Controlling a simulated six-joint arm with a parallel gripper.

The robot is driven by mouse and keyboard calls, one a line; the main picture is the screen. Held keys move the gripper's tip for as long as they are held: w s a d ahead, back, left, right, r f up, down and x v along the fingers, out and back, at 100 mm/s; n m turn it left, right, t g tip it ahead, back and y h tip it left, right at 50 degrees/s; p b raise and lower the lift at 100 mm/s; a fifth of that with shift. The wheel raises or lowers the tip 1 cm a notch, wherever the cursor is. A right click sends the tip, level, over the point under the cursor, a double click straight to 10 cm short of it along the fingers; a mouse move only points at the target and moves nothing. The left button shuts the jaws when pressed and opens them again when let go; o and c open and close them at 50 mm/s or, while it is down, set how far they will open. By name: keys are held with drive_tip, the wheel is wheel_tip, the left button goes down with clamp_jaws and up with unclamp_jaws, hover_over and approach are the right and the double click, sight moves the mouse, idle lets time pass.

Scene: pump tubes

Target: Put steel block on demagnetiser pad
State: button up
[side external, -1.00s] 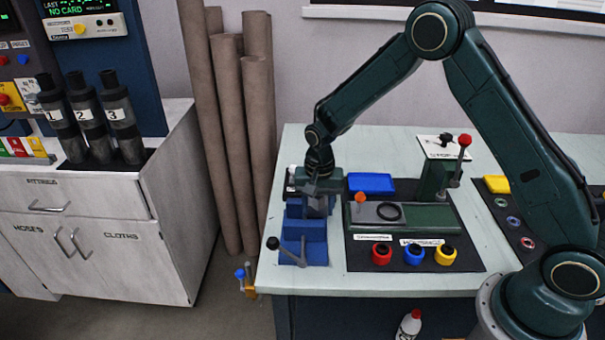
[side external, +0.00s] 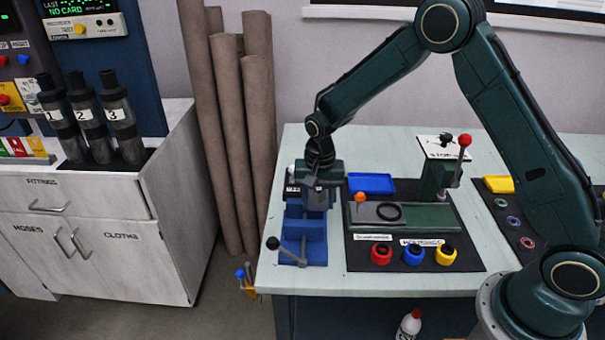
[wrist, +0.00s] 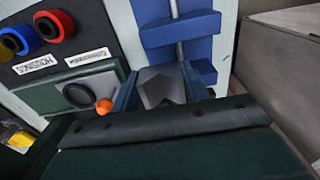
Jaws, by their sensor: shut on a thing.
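My gripper (side external: 318,184) is above the blue vise (side external: 305,240) at the left of the bench, shut on a grey steel block (wrist: 162,90). In the wrist view the block sits between the two fingers, its lower part hidden by the gripper body. To the right of the gripper in the side view is a green fixture (side external: 435,216) with a grey plate, a dark round ring (side external: 389,212) and an orange knob (side external: 360,199). The ring also shows in the wrist view (wrist: 78,95). I cannot tell for sure which part is the demagnetiser pad.
Red (side external: 381,253), blue (side external: 414,254) and yellow (side external: 445,254) round parts sit in front of the fixture. A blue tray (side external: 371,183) lies behind it. A red-topped lever (side external: 464,142) stands at its back right. The vise handle (side external: 273,243) sticks out left.

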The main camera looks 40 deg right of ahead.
drive_tip(key=shift+w+r, duration=0.1)
drive_tip(key=shift+r, duration=0.05)
drive_tip(key=w+d+r, duration=0.5)
drive_tip(key=w+r, duration=0.1)
drive_tip(key=w, duration=0.1)
wheel_tip(320, 180, up, 8)
hover_over(319, 190)
wheel_tip(319, 190, down, 15)
drive_tip(key=shift+w+d+f, duration=0.1)
drive_tip(key=shift+f, duration=0.1)
idle(0.7)
drive_tip(key=shift+f, duration=0.1)
drive_tip(key=shift+f, duration=2.05)
drive_tip(key=shift+f, duration=0.2)
drive_tip(key=o, duration=1.1)
